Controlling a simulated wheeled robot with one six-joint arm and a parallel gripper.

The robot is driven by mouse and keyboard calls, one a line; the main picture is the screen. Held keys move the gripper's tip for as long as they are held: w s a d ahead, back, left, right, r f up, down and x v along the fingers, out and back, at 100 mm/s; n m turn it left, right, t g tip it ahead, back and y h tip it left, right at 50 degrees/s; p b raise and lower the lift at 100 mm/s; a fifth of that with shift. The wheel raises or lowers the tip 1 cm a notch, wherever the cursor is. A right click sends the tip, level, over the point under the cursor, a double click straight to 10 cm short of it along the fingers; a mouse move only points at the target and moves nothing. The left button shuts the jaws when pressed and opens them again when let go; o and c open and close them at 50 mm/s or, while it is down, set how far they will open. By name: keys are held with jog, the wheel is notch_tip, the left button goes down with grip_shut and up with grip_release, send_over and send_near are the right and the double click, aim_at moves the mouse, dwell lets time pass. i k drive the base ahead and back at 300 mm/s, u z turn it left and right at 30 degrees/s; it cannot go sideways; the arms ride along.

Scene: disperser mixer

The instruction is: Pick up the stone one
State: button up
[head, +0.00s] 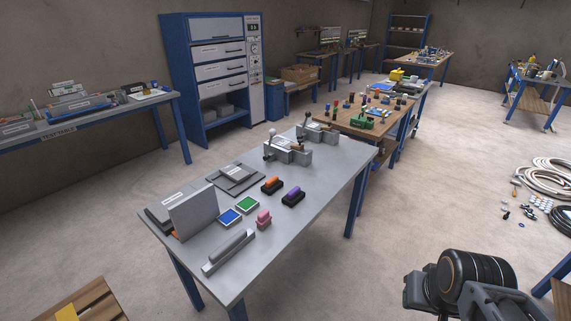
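A grey metal-topped table (327,178) stands in the middle of the head view, with several small objects on it. No object is plainly marked as stone, so I cannot tell which is the stone one. A long light-grey bar (229,251) lies near the front edge. A grey upright slab (194,213) leans behind it. Blue (231,217) and green (247,204) pads lie flat nearby. A pink-topped piece (264,219), an orange-topped block (272,185) and a purple-topped block (293,196) stand to their right. Part of my arm shows at the lower right; my gripper is not visible.
Grey lever devices (288,152) stand at the table's back end. A wooden-topped table (352,120) with small items adjoins behind. A blue cabinet (213,72) stands by the wall. Coiled hoses (549,180) lie on the floor at right. The floor right of the table is open.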

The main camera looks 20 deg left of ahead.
aim_at(272, 184)
jog(key=i, duration=2.1)
jog(key=u, duration=2.65)
